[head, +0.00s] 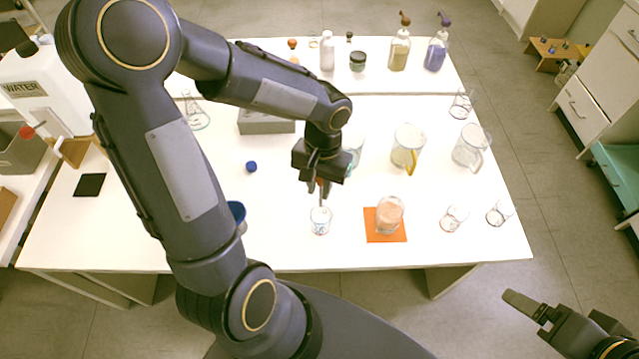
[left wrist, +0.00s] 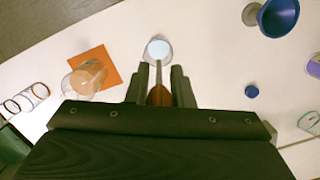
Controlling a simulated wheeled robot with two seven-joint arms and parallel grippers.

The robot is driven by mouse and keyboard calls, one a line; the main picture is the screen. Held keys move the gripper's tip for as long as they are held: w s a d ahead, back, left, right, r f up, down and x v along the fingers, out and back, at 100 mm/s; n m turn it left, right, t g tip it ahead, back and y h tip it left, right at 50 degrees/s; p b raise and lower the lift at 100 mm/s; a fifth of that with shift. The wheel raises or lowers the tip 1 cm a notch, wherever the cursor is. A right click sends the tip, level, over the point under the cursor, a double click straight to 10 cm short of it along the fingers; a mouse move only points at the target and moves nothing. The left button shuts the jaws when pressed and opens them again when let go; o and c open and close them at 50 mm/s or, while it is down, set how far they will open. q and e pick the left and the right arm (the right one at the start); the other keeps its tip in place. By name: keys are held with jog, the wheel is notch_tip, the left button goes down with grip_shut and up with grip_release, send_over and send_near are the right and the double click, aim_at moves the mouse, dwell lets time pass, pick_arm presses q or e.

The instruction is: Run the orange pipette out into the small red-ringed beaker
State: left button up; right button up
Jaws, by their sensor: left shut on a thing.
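My left gripper (head: 319,188) is shut on the orange pipette (left wrist: 159,96), which points down with its orange bulb between the fingers. The pale stem runs down to a small beaker (head: 320,222) at the front middle of the table. In the left wrist view this beaker (left wrist: 158,50) holds something pale blue, and the tip overlaps its mouth; I cannot tell how deep the tip is. Its ring colour is unclear. Two more small ringed beakers (head: 454,218) (head: 499,212) stand at the front right. My right gripper (head: 568,312) is open and empty, off the table's front right.
A beaker of peach-coloured stuff (head: 389,215) stands on an orange mat (head: 385,236) just right of the pipette. Larger jugs (head: 408,147) (head: 471,147) stand behind. A blue cap (head: 251,166) and a blue funnel (head: 236,212) are to the left.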

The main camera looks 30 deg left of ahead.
pick_arm(q)
jog(key=shift+f+b, duration=1.5)
jog(key=shift+f, duration=0.35)
jog(key=shift+o, duration=0.3)
grip_shut()
dwell(0.9)
dwell(2.1)
grip_release()
jog(key=shift+c, duration=0.3)
jog(key=shift+r, duration=0.15)
